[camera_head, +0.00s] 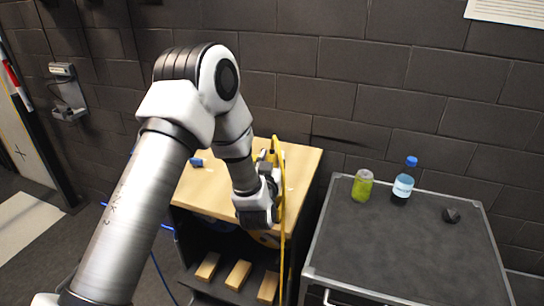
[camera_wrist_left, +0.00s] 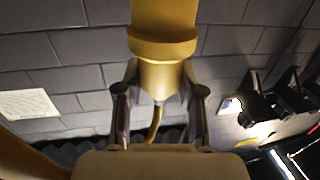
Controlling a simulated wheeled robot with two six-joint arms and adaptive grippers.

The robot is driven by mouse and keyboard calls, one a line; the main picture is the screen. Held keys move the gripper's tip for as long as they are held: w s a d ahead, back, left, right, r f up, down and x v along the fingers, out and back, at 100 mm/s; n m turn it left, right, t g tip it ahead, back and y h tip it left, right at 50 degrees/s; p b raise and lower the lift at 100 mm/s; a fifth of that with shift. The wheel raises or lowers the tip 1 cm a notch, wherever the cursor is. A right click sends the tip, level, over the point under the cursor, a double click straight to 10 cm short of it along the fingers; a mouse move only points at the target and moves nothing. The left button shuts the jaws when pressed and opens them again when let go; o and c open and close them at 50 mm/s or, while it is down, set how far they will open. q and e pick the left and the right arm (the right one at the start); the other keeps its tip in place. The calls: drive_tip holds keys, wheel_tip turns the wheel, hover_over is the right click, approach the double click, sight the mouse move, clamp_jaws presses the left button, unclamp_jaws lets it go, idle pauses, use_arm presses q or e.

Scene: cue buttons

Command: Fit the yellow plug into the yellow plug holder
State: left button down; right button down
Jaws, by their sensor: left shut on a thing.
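My left gripper (camera_head: 267,165) is above the wooden table top (camera_head: 302,165) in the head view. It is shut on the yellow plug (camera_wrist_left: 163,45), which stands between the two fingers in the left wrist view. The plug's narrow end and a yellow cable show below it there. In the head view the yellow cable (camera_head: 282,240) loops by the gripper and hangs over the table's front edge. My arm and gripper hide much of the plug in the head view. I cannot make out the yellow plug holder for certain. My right gripper is in neither view.
A blue plug-like piece (camera_head: 197,162) lies on the table's left part. Wooden blocks (camera_head: 238,274) sit on a lower shelf. A dark cabinet (camera_head: 400,245) at right carries a green can (camera_head: 362,186), a bottle (camera_head: 403,184) and a small black object (camera_head: 451,215). A brick wall stands behind.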

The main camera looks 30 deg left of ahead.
use_arm(q)
drive_tip(key=shift+w+f, duration=0.1)
drive_tip(key=shift+f, duration=0.55)
drive_tip(key=shift+s+d+f+b, duration=0.3)
drive_tip(key=shift+s+f+b, duration=0.3)
drive_tip(key=shift+b, duration=0.5)
drive_tip(key=f+b, duration=0.1)
drive_tip(key=f, duration=0.1)
drive_tip(key=shift+w+a+f+b, duration=0.15)
drive_tip(key=shift+w+f+b, duration=0.15)
drive_tip(key=shift+w+b, duration=0.1)
drive_tip(key=shift+s+f+b, duration=0.2)
drive_tip(key=shift+f+b, duration=0.65)
drive_tip(key=shift+f, duration=0.05)
drive_tip(key=shift+w+f+b, duration=0.1)
drive_tip(key=shift+f+b, duration=0.25)
drive_tip(key=shift+f, duration=0.15)
drive_tip(key=shift+f+b, duration=0.55)
